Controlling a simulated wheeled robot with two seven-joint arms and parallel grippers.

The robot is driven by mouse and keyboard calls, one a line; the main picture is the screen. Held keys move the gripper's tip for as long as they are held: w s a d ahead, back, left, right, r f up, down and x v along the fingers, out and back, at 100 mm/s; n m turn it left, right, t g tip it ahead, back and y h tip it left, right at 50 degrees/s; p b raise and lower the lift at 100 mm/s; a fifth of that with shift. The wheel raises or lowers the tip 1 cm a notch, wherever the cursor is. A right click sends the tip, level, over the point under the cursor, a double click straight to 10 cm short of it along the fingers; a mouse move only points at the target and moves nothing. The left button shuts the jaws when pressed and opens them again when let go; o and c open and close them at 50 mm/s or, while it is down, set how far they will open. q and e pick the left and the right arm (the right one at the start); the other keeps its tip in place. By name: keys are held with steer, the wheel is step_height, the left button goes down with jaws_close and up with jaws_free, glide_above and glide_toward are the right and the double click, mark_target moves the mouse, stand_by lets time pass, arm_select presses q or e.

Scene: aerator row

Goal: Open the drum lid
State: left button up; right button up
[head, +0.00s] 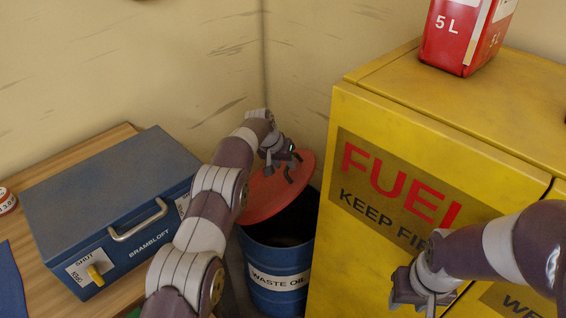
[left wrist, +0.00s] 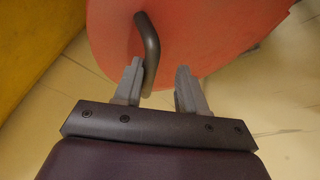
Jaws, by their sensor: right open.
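The blue drum (head: 275,262), labelled WASTE OIL, stands between the bench and the yellow cabinet. Its red lid (head: 268,198) is tilted up, and the drum's dark inside shows at the front right. In the left wrist view the lid (left wrist: 205,35) carries a dark bent handle (left wrist: 148,42). My left gripper (head: 289,166) is at the lid's upper side. Its fingers (left wrist: 160,78) are apart, with the handle's lower end close beside the left finger and a clear gap to the right one. My right gripper (head: 408,292) is open and empty before the cabinet.
A yellow FUEL cabinet (head: 385,130) stands close on the drum's right, with a red 5 L can (head: 462,40) on top. On the left, a blue box (head: 100,200) with a handle and a yellow latch sits on a wooden bench (head: 28,238). Walls meet behind the drum.

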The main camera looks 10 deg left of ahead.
arm_select(q)
steer(key=shift+s+a+r, duration=0.1)
steer(key=shift+a+r, duration=0.05)
steer(key=shift+r, duration=0.45)
steer(key=p+v, duration=0.1)
steer(key=v, duration=1)
steer(key=shift+s+r, duration=0.15)
steer(key=shift+s, duration=0.05)
